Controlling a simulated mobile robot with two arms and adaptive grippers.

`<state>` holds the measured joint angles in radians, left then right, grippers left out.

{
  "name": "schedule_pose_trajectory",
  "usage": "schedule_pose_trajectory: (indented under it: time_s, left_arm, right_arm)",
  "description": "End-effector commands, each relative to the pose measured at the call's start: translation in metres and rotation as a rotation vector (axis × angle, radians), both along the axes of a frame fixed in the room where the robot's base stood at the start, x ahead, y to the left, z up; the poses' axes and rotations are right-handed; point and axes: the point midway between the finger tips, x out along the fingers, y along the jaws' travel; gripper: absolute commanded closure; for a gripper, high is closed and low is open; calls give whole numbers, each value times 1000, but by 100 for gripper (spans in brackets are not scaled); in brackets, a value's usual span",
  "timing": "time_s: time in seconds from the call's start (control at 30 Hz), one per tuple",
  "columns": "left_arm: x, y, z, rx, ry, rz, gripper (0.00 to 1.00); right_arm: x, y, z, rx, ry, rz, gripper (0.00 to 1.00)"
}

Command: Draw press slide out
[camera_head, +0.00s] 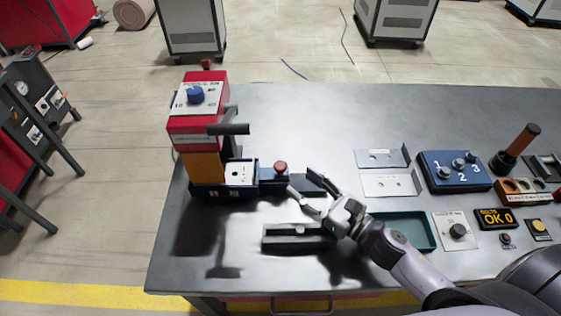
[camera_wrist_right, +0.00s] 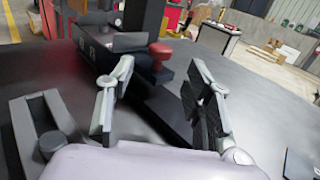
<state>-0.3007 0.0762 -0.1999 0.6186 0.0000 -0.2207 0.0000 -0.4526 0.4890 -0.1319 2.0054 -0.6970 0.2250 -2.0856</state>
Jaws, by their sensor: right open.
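The press (camera_head: 199,110) stands on the left part of the table, with a red head, an orange column and a dark base. Its slide (camera_head: 265,181) reaches out to the right and carries a red knob (camera_head: 280,167). My right gripper (camera_head: 301,181) is open just right of the knob. In the right wrist view, the red knob (camera_wrist_right: 160,51) sits beyond and between the two spread fingertips of the right gripper (camera_wrist_right: 158,72), and a gap shows around it. The dark slide bar (camera_wrist_right: 165,112) runs between the fingers. My left gripper is not in view.
A dark slotted block (camera_head: 297,238) lies in front of the slide, close to my right gripper. A green tray (camera_head: 415,231), bent metal plates (camera_head: 392,183) and a blue numbered panel (camera_head: 455,171) lie to the right. The back of the table (camera_head: 320,110) is clear.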

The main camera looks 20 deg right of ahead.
Motion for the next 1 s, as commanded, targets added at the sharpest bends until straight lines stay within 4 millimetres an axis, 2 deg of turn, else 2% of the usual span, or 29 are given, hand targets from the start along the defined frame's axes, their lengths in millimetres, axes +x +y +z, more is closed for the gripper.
schedule_pose_trajectory:
  time_s: [0.2,0.43,0.6,0.9,1.0]
  left_arm:
    - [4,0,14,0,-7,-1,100]
    - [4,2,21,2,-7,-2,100]
    - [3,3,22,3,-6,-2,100]
    - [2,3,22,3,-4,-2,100]
    - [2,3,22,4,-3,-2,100]
  right_arm:
    - [36,18,3,3,-1,-2,53]
    - [63,34,2,2,0,-2,53]
    - [71,39,0,2,1,-2,53]
    - [72,40,0,1,2,-2,53]
    - [72,40,0,2,1,-1,60]
